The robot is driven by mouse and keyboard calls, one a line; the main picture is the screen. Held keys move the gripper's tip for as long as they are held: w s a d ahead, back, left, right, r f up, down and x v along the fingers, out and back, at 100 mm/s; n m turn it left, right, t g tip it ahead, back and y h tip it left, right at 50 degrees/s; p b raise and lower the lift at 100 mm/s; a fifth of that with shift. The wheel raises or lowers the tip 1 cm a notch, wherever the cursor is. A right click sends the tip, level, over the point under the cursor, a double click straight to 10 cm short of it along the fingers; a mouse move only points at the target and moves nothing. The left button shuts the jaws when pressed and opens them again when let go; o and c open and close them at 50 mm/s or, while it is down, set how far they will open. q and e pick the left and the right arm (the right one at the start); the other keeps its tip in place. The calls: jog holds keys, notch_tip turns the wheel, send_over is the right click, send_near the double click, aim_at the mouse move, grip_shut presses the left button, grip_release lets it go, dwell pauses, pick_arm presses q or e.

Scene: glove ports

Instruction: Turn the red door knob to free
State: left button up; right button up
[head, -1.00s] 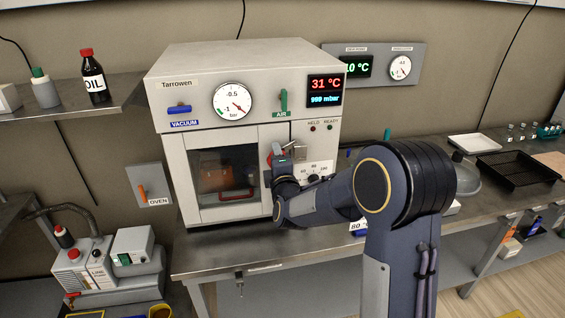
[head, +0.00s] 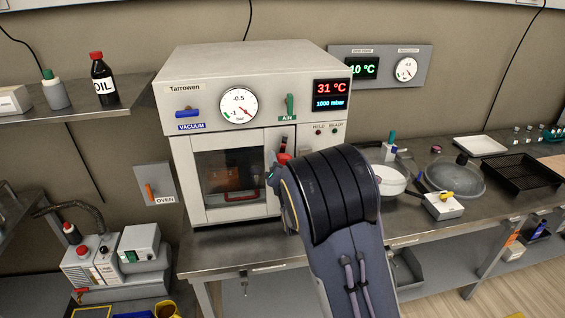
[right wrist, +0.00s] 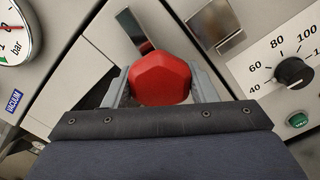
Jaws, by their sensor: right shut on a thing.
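The red door knob (right wrist: 160,78) fills the middle of the right wrist view. In the head view its red part (head: 283,158) shows at the right edge of the oven door, partly hidden by my arm. My right gripper (right wrist: 158,88) has one finger on each side of the knob and is shut on it. A metal lever or strip (right wrist: 135,30) sits just above the knob in the wrist view. The vacuum oven (head: 255,65) stands on the bench with its windowed door (head: 228,178) shut. My left gripper is not in view.
A black dial (right wrist: 294,73) and a green button (right wrist: 298,119) lie right of the knob. The blue vacuum lever (head: 187,113) and green air lever (head: 290,105) are above the door. A glass lid (head: 455,178) and black tray (head: 515,172) lie on the bench at right.

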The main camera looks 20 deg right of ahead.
jog(key=shift+n, duration=0.9)
jog(key=o, duration=1.4)
jog(key=b+v, duration=0.1)
jog(key=v, duration=0.7)
jog(key=shift+w+d+f, duration=0.1)
